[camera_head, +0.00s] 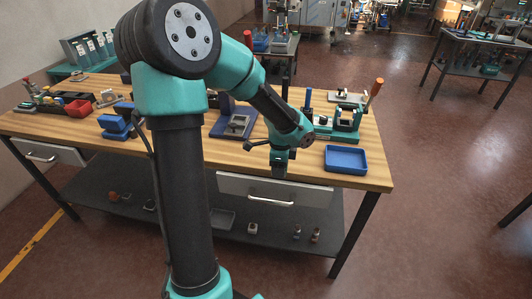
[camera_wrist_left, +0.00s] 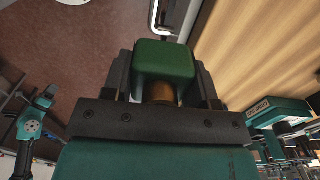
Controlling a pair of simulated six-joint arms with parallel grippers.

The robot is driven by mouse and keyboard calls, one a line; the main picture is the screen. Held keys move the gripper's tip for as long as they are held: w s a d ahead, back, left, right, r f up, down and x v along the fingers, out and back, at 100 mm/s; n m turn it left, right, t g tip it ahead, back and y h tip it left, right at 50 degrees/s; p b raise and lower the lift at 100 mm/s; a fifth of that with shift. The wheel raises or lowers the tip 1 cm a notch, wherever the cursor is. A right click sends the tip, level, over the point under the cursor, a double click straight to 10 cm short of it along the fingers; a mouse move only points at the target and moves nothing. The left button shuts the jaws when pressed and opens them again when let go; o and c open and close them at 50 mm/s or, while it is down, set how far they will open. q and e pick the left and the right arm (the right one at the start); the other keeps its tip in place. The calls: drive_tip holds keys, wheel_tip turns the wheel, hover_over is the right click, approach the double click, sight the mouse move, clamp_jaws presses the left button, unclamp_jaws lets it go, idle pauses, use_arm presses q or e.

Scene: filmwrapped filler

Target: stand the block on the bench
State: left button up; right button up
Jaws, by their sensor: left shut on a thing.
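My left gripper (camera_head: 279,168) is at the front edge of the wooden bench (camera_head: 220,158), above a drawer. In the left wrist view it is shut on a green block (camera_wrist_left: 165,60), one dark finger on each side. The block has rounded corners, and a brown-orange part (camera_wrist_left: 164,93) shows between it and the gripper body. In the head view the block cannot be made out at the gripper. In the left wrist view the wood top lies to the right of the block and the red-brown floor to the left. My right gripper does not show.
A blue tray (camera_head: 345,159) lies right of my left gripper near the front edge. Behind it stands a green fixture (camera_head: 345,125). A drawer handle (camera_head: 271,201) juts out below.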

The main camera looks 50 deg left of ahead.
use_arm(q)
drive_tip(key=shift+s+a, duration=0.8)
drive_tip(key=shift+s, duration=0.05)
drive_tip(key=shift+w, duration=0.1)
drive_tip(key=w+a, duration=0.3)
drive_tip(key=a, duration=0.1)
drive_tip(key=w+a+f, duration=0.1)
drive_tip(key=w+a, duration=0.6)
drive_tip(key=a, duration=0.1)
drive_tip(key=shift+w+f, duration=0.2)
drive_tip(key=shift+f, duration=0.15)
drive_tip(key=shift+f, duration=1.6)
drive_tip(key=shift+f, duration=0.1)
drive_tip(key=o, duration=1)
drive_tip(key=shift+f, duration=0.1)
drive_tip(key=shift+o, duration=0.2)
